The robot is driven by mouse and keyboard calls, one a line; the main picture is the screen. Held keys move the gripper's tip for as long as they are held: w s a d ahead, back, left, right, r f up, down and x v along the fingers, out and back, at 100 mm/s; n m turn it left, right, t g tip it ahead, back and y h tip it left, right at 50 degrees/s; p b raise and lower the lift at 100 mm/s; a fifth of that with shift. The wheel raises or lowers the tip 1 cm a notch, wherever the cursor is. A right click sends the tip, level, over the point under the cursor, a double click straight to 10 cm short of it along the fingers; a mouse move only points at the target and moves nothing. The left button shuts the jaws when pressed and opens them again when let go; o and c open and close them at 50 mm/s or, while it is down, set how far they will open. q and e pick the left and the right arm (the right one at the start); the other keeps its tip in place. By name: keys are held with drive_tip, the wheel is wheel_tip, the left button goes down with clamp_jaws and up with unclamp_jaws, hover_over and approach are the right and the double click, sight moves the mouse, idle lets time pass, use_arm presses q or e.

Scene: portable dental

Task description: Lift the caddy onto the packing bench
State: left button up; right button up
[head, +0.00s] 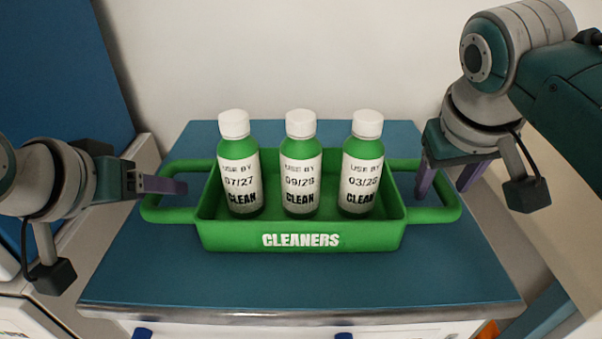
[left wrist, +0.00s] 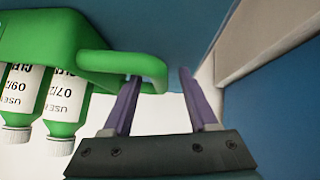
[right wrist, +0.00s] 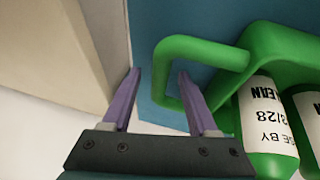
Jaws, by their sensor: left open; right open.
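The green caddy (head: 300,243), marked CLEANERS, sits upright on a teal-topped surface (head: 300,285) and has a loop handle at each end. Three green bottles with white caps stand in it: the left one (head: 239,165), the middle one (head: 300,165) and the right one (head: 362,165). My left gripper (head: 168,187) is open at the left handle (head: 150,212); in the left wrist view its fingers (left wrist: 158,85) lie either side of the handle's outer bar. My right gripper (head: 446,182) is open, its fingers (right wrist: 158,85) either side of the right handle's outer bar (right wrist: 162,75).
A blue panel (head: 60,70) stands at the back left and a pale wall (head: 300,60) is behind. The teal top is clear in front of the caddy. Blue handles (head: 142,333) show below its front edge. Which surface is the packing bench cannot be told.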

use_arm(q)
drive_tip(key=shift+w+f, duration=0.5)
use_arm(e)
drive_tip(key=shift+w+d+f, duration=0.15)
drive_tip(key=shift+w+f, duration=0.1)
drive_tip(key=shift+f, duration=0.4)
use_arm(q)
clamp_jaws()
use_arm(e)
clamp_jaws()
use_arm(q)
drive_tip(key=shift+r, duration=0.1)
use_arm(e)
drive_tip(key=shift+r, duration=0.1)
